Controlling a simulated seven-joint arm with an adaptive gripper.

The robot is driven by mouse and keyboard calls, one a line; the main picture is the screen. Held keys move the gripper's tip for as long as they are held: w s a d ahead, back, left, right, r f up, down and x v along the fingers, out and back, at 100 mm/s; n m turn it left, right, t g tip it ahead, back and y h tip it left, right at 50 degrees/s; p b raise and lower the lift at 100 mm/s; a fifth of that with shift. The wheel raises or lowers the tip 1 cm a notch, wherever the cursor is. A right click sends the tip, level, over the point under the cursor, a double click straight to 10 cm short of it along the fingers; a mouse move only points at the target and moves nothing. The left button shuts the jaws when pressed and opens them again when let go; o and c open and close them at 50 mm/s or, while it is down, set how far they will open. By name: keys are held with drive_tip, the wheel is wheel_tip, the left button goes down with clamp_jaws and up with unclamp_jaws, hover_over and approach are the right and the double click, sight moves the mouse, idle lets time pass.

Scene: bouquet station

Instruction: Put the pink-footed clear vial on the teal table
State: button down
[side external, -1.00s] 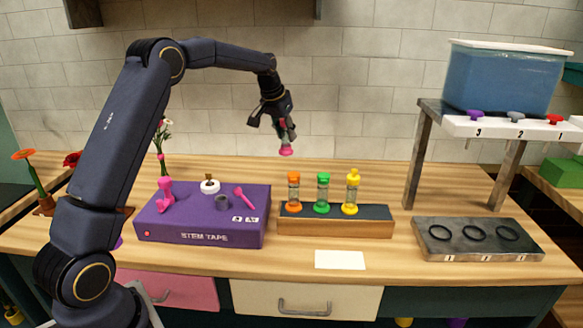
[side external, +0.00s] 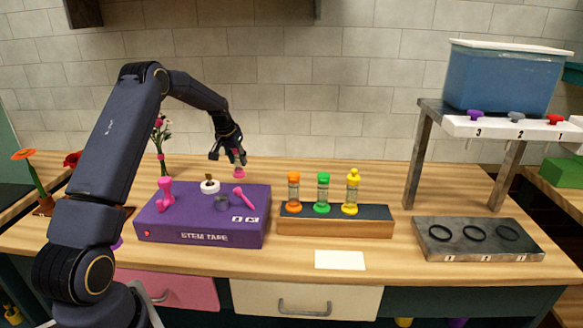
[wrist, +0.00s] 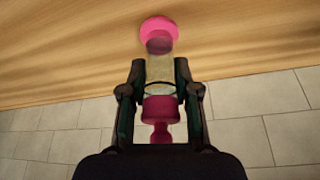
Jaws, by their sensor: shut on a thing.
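My gripper (side external: 232,156) is shut on the pink-footed clear vial. In the wrist view the vial (wrist: 159,70) lies between the two fingers (wrist: 160,80), with its round pink foot (wrist: 159,29) pointing away from my gripper and a dark pink cap on the near side. In the side view the pink foot (side external: 239,174) hangs low by the back right edge of the purple box; I cannot tell whether it is above the box or behind it. No teal tabletop is clearly in view; the cabinet fronts (side external: 450,302) below the wooden counter are dark teal.
The purple stem tape box (side external: 203,236) carries pink pieces and a white roll. A wooden rack (side external: 335,227) holds orange, green and yellow vials. A white card (side external: 340,260) lies in front. A grey ring tray (side external: 478,240) and a blue tank (side external: 503,80) stand right.

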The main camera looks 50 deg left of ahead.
sight(236, 162)
drive_tip(key=shift+f, duration=1.5)
drive_tip(key=shift+f, duration=0.2)
drive_tip(key=c, duration=0.8)
unclamp_jaws()
drive_tip(key=shift+c, duration=0.2)
